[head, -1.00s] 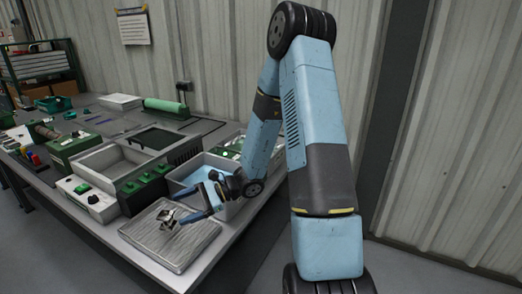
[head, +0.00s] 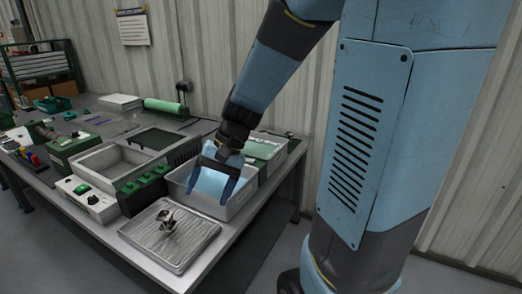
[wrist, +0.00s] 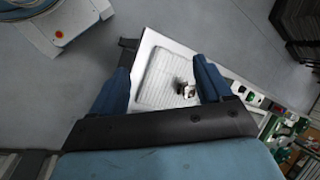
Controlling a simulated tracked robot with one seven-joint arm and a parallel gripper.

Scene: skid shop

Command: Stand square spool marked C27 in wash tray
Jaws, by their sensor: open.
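A small metallic square-looking piece (head: 168,222), apparently the spool, sits on a shallow ribbed metal tray (head: 192,240) at the table's front corner. Its mark is too small to read. It also shows in the wrist view (wrist: 185,89) on the same tray (wrist: 155,78). I cannot tell which container the task calls the wash tray.
Left of the bin stand a box with green blocks (head: 143,192), a control box with a green button (head: 88,199) and an open metal basin (head: 103,172). A tray with green contents (head: 264,148) is behind the bin. Open floor lies right of the table.

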